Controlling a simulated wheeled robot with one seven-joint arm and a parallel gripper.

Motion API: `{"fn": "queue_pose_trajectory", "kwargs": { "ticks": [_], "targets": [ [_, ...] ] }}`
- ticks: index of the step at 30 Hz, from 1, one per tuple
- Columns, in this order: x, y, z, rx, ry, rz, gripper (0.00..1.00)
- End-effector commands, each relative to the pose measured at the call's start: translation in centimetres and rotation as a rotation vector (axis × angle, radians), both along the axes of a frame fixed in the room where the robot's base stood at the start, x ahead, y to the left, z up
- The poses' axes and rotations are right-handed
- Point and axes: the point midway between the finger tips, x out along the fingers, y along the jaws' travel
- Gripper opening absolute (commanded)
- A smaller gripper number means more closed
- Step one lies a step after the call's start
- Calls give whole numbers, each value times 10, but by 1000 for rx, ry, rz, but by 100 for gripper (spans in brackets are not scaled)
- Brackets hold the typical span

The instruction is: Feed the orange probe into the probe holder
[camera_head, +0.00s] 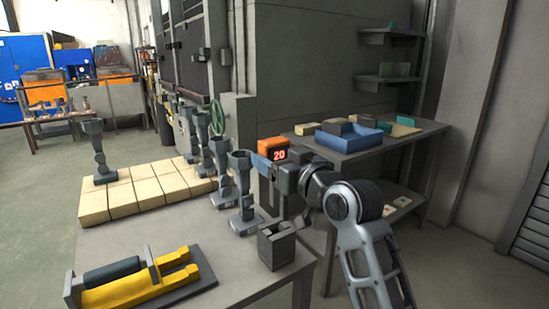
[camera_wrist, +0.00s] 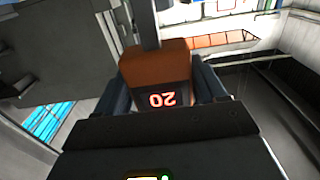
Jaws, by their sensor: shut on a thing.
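The orange probe (camera_head: 273,147) is a boxy orange body with a dark face and a lit red "20". My gripper (camera_head: 271,162) is shut on it and holds it in the air above the table's right end. In the wrist view the probe (camera_wrist: 155,68) sits between the two dark fingers, its display upside down, and a grey rod runs up from it. A dark grey open-topped block (camera_head: 276,246), which looks like the probe holder, stands on the table's front right corner. The probe is above it and apart from it.
Several grey shell-like uprights (camera_head: 241,190) stand in a row just left of my gripper. Cream blocks (camera_head: 125,193) and a yellow-and-grey fixture (camera_head: 138,283) share the table. A side table (camera_head: 395,140) with a blue tray (camera_head: 348,138) stands behind. The table's middle is clear.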

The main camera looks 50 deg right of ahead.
Motion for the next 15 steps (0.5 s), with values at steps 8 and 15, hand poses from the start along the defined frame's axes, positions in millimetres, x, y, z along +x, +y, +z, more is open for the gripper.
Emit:
{"fn": "queue_pose_trajectory", "kwargs": {
  "ticks": [8,15],
  "targets": [
    [0,0,-16,0,0,0,29],
    [0,0,-29,0,0,0,29]
  ]
}}
